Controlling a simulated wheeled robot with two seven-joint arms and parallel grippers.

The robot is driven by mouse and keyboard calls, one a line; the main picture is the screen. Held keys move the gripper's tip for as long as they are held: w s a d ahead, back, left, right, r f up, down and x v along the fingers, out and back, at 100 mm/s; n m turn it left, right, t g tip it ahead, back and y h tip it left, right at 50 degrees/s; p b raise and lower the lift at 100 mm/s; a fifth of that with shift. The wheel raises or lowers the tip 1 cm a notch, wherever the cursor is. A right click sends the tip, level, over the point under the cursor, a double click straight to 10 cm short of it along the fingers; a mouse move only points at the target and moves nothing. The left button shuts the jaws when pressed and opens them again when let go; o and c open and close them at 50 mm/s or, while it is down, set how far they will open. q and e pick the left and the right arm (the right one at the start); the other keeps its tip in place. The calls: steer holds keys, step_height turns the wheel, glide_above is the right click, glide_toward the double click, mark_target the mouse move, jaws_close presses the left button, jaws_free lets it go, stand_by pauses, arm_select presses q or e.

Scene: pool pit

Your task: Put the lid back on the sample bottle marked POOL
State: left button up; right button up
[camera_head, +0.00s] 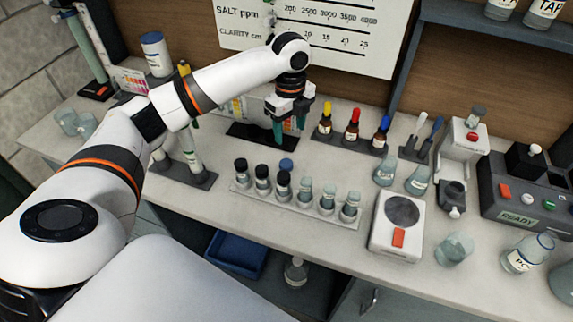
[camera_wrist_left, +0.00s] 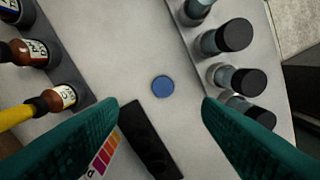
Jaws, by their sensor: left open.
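A round blue lid (camera_head: 286,164) lies flat on the bench just behind the vial rack. In the left wrist view the lid (camera_wrist_left: 162,86) is between and beyond my finger tips, not touched. A clear bottle (camera_head: 527,253) stands upright at the right; its label is partly readable as "PO", and no lid shows on it. My left gripper (camera_head: 289,132) points down over the back of the bench, open and empty. Its two green fingers (camera_wrist_left: 160,112) are spread wide in the wrist view. My right gripper does not show.
The rack (camera_head: 300,206) holds several vials, some black-capped. Dropper bottles (camera_head: 352,136) stand right of my gripper. A white scale (camera_head: 400,222), a beaker (camera_head: 454,248) and a grey READY device (camera_head: 525,193) lie toward the bottle. A shelf (camera_head: 480,32) hangs above right.

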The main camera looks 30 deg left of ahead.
arm_select(q)
steer(key=p, duration=0.2)
glide_above(287, 164)
steer(key=f, duration=0.6)
steer(key=shift+w+d+f, duration=0.15)
steer(key=shift+d+f, duration=0.1)
steer(key=shift+f, duration=0.15)
steer(key=f, duration=0.1)
steer(key=f+p, duration=0.1)
steer(key=f, duration=0.2)
steer(key=shift+s+a+f, duration=0.2)
steer(key=shift+a+f, duration=0.05)
steer(key=shift+a, duration=0.05)
steer(key=shift+f, duration=0.35)
steer(key=c, duration=1)
